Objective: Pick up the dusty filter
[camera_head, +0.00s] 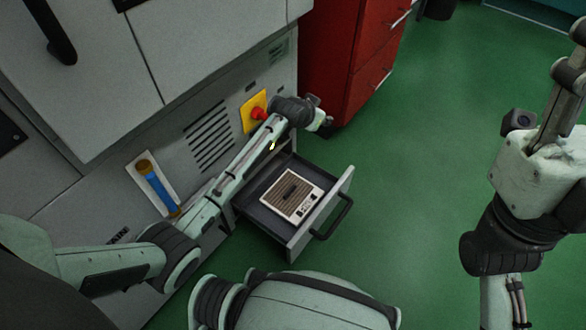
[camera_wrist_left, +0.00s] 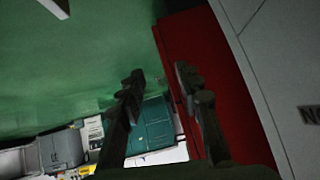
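The dusty filter (camera_head: 291,194) is a flat, square, cream-framed panel with a brownish slatted face. It lies in an open grey drawer (camera_head: 296,244) low on the machine in the head view. My left gripper (camera_head: 322,116) is beyond the drawer, apart from the filter, near the red cabinet. In the left wrist view the left gripper (camera_wrist_left: 159,77) has its two dark fingers spread with nothing between them; the filter is not in that view. My right gripper (camera_head: 578,55) is at the upper right edge of the head view, partly cut off, far from the drawer.
The grey machine (camera_head: 215,60) fills the left, with a yellow plate and red knob (camera_head: 257,112) and a blue cylinder (camera_head: 157,188) on its front. A red cabinet (camera_head: 345,50) stands behind the drawer. Green floor (camera_head: 430,150) to the right is clear.

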